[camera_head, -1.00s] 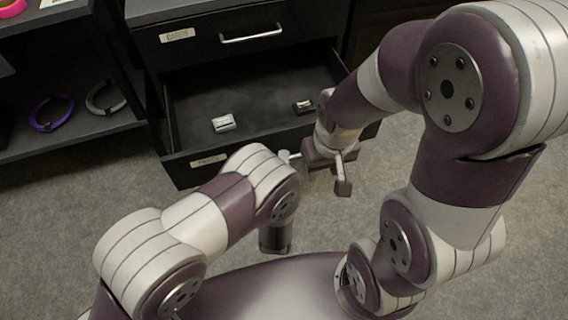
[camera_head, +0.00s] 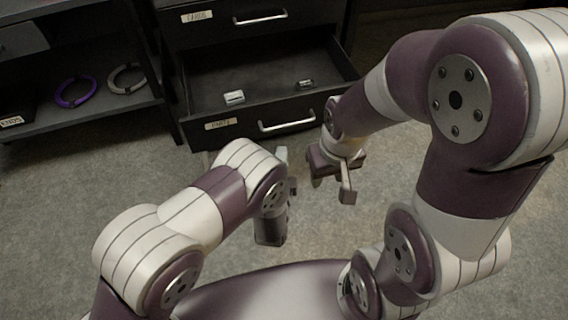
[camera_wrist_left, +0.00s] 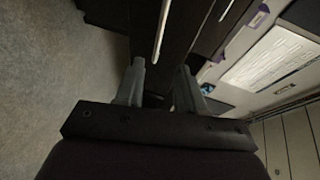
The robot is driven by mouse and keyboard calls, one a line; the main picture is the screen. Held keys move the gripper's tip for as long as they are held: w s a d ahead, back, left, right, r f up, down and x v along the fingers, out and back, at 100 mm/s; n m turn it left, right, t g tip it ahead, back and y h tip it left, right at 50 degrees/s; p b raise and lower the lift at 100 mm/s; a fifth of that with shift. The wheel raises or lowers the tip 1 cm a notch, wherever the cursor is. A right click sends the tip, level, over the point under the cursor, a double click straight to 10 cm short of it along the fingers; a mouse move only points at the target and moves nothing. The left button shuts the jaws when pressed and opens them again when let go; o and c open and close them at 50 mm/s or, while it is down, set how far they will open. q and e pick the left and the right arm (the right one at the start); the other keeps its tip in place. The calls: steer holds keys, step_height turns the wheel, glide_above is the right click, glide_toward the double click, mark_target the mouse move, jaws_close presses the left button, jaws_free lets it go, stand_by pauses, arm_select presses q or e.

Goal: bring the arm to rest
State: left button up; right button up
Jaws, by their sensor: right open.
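My right arm (camera_head: 455,170) comes in from the right of the head view. Its gripper (camera_head: 333,182) hangs above the carpet in front of the open drawer, with its fingers apart and nothing seen between them. My left arm (camera_head: 205,205) is folded at the lower left. Its gripper (camera_head: 283,172) is partly hidden behind the wrist in the head view. In the left wrist view the two left fingers (camera_wrist_left: 158,88) stand apart, with no object between them and dark furniture beyond.
An open drawer (camera_head: 262,75) holds two small pale and grey parts (camera_head: 234,97). Its front has a handle (camera_head: 287,120) and label. Purple (camera_head: 76,91) and grey (camera_head: 126,79) rings lie on a shelf at left. The carpet (camera_head: 90,180) around is clear.

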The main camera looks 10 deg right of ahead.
arm_select(q)
steer(key=shift+f, duration=0.1)
stand_by(0.5)
steer(key=s+a+f+n+g+y, duration=0.2)
steer(key=s+a+f+n+g, duration=0.2)
steer(key=s+f+n+g, duration=0.35)
steer(key=s+a+r+n+g+y, duration=0.25)
steer(key=a+r+n, duration=0.45)
steer(key=a+r, duration=0.55)
steer(key=s+a+r+n+g+y, duration=0.1)
steer(key=s+a+r+n+g, duration=0.25)
steer(key=a+r+n, duration=0.85)
step_height(320, 180, up, 26)
steer(key=a+m+p, duration=0.2)
steer(key=m+p, duration=0.3)
steer(key=p, duration=2.4)
steer(key=shift+s+r, duration=0.15)
steer(key=shift+s, duration=0.05)
